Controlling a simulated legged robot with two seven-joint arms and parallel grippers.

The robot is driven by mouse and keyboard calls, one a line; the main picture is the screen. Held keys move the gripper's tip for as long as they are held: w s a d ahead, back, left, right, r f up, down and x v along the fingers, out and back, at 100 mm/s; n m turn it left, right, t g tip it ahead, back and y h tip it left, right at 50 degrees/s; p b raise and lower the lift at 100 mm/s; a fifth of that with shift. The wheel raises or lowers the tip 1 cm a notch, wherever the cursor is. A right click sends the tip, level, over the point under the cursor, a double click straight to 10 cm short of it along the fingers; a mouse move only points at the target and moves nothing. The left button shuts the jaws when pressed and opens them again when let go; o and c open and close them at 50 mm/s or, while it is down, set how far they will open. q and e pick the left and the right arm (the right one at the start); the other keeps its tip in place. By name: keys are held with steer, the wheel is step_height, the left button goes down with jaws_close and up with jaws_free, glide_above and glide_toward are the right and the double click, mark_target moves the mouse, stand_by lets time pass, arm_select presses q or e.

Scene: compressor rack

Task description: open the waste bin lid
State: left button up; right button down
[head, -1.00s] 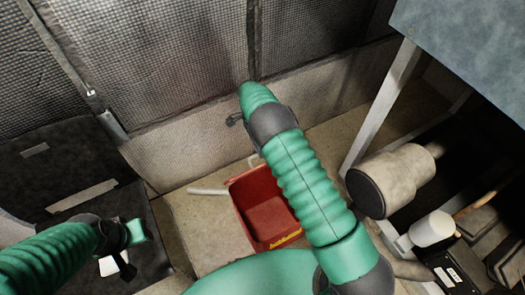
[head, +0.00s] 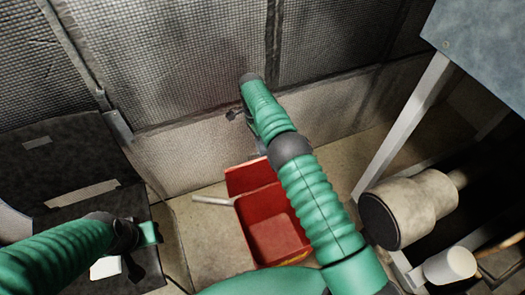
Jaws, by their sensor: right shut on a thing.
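The red waste bin (head: 272,232) stands on the floor near the back wall, and I look down into its open inside. A red panel that looks like its lid (head: 248,178) stands raised at the bin's far edge. My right arm reaches over the bin's right side and hides part of it. My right gripper (head: 259,146) is shut at the lid's top edge, mostly hidden beneath the arm. My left gripper (head: 136,262) is low at the left, away from the bin; its jaws are too unclear to read.
A pale bar (head: 212,200) lies beside the bin's left side. A beige cylinder (head: 410,208) and a metal rack post (head: 402,125) stand close on the right. A dark panel (head: 75,180) is at the left. Textured wall panels (head: 180,65) close off the back.

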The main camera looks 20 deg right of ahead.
steer(key=shift+f, duration=0.2)
steer(key=c, duration=1.5)
jaws_free()
steer(key=shift+w+d, duration=0.1)
steer(key=shift+r, duration=0.1)
steer(key=r, duration=0.2)
steer(key=r+p, duration=0.1)
steer(key=shift+s+r, duration=0.25)
steer(key=shift+r, duration=0.05)
steer(key=s+a, duration=0.1)
steer(key=s, duration=0.4)
steer(key=s+a+p, duration=0.1)
steer(key=s+a, duration=0.1)
steer(key=s, duration=0.3)
steer(key=s+a+r+p, duration=0.1)
steer(key=s, duration=0.3)
steer(key=shift+s+a+r, duration=0.1)
steer(key=shift+s+a, duration=0.25)
steer(key=shift+s, duration=0.05)
